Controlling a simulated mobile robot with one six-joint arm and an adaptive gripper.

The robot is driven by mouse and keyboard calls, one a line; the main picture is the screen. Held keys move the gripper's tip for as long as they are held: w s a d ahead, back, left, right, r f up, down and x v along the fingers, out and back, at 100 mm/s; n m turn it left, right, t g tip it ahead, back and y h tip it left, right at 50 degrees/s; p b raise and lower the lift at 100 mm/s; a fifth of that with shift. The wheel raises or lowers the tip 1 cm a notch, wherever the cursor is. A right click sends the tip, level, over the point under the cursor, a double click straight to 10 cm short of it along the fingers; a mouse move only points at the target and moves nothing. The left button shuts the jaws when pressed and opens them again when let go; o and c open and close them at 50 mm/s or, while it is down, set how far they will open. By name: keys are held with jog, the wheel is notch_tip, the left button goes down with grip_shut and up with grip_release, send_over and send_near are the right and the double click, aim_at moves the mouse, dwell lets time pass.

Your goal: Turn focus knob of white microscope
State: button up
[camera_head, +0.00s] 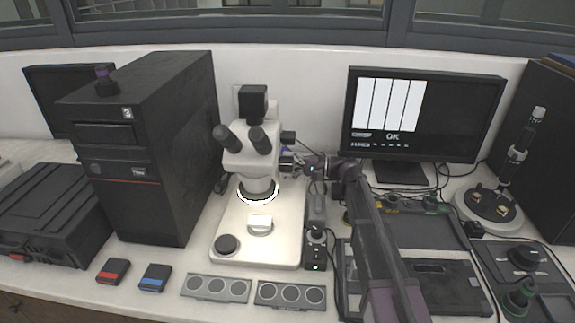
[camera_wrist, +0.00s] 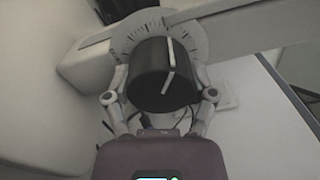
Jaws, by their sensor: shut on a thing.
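The white microscope (camera_head: 258,225) stands on the bench left of centre, with a black camera on top, two black eyepieces and a lit ring under its head. My gripper (camera_head: 290,163) is at the right side of its head. In the wrist view, the black focus knob (camera_wrist: 163,74) with a white pointer line sits in front of a pale dial with tick marks (camera_wrist: 150,30). My gripper (camera_wrist: 160,97) has one finger on each side of the knob and is shut on it. In the head view the knob is mostly hidden by my gripper.
A black computer tower (camera_head: 165,150) stands left of the microscope. A monitor (camera_head: 425,115) showing "OK" is behind my arm on the right. A small control box (camera_head: 316,250) and two grey three-well trays (camera_head: 216,288) (camera_head: 291,294) are near the microscope base.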

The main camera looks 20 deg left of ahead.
jog(key=shift+n, duration=1.1)
jog(key=o, duration=1)
jog(key=shift+a, duration=0.1)
jog(key=shift+o, duration=0.2)
jog(key=shift+d, duration=0.2)
jog(key=v, duration=0.7)
dwell(0.5)
